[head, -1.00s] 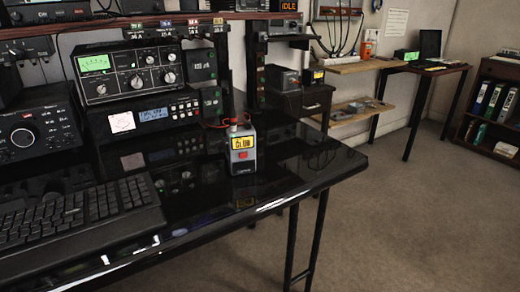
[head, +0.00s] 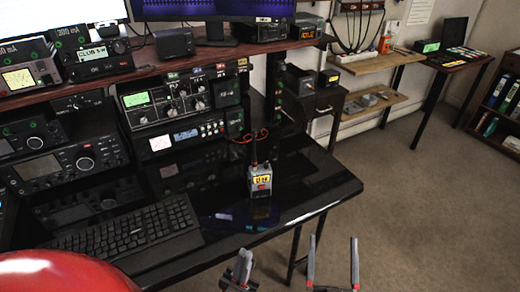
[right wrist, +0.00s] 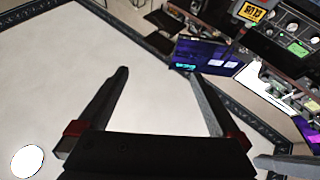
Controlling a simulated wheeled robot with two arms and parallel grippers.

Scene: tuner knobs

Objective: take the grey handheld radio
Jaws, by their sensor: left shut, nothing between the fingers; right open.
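The grey handheld radio (head: 260,183) stands upright on the black glossy desk (head: 325,185), right of the keyboard. It has a dark antenna, a lit yellow display and a red patch below it. My left gripper (head: 243,255) is shut and empty, low in the head view, in front of the desk edge and below the radio in the picture. My right gripper (head: 333,240) is open and empty, further right, over the floor in the picture. In the right wrist view its two spread fingers (right wrist: 158,73) have nothing between them. I cannot tell whether the radio shows there.
A black keyboard (head: 130,230) lies left of the radio. Stacked radio sets (head: 180,110) stand behind it under a wooden shelf (head: 130,75), with red cables (head: 250,138) near the antenna. The desk right of the radio is clear. A bookcase (head: 500,105) stands far right.

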